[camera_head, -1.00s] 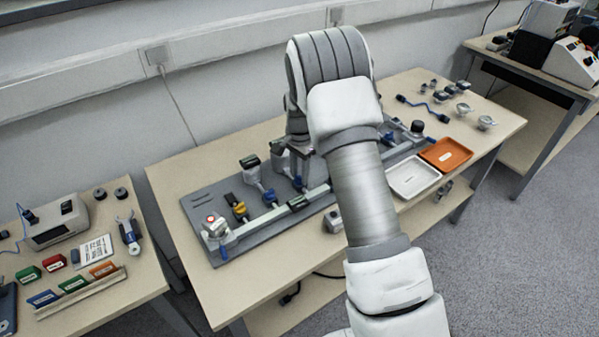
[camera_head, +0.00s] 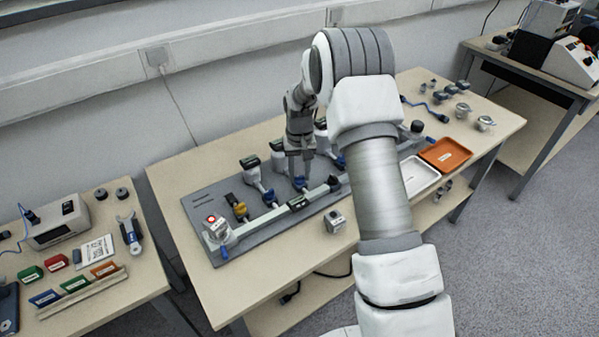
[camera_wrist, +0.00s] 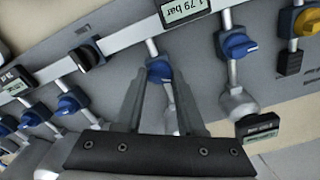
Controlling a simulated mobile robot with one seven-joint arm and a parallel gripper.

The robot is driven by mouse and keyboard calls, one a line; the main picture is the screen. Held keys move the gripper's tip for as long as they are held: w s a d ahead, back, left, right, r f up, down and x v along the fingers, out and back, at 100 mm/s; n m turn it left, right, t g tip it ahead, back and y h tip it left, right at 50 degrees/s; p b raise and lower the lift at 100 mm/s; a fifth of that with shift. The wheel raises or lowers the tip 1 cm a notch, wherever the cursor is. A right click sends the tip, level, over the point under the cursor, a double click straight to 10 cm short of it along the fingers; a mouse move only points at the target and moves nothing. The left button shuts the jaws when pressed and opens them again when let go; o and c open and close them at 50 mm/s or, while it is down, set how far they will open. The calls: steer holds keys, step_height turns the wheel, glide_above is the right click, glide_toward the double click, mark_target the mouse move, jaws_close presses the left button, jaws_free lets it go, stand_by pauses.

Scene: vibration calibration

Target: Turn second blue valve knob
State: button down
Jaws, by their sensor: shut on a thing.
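The blue valve knob (camera_head: 299,184) sits on the grey manifold board (camera_head: 200,205), second blue one from the left in the head view, right of another blue knob (camera_head: 270,198). My gripper (camera_head: 300,174) points down over it. In the wrist view the knob (camera_wrist: 159,70) lies between the tips of my gripper (camera_wrist: 160,78), and the fingers are shut on it. They hide part of its sides. The neighbouring blue knob (camera_wrist: 238,45) stands apart from the fingers. A gauge reading 1.79 bar (camera_wrist: 186,10) sits on the rail.
A yellow knob (camera_head: 240,210) and a red-button block (camera_head: 212,224) are at the board's left end. Upright sensors (camera_head: 250,165) stand close behind the knobs. White (camera_head: 424,180) and orange (camera_head: 446,153) trays lie to the right.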

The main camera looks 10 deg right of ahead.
mark_target(300, 176)
steer(key=n, duration=0.5)
stand_by(0.6)
steer(key=c, duration=0.5)
jaws_free()
step_height(300, 176, up, 18)
steer(key=p, duration=0.2)
steer(key=shift+f+p, duration=0.25)
steer(key=shift+p, duration=0.15)
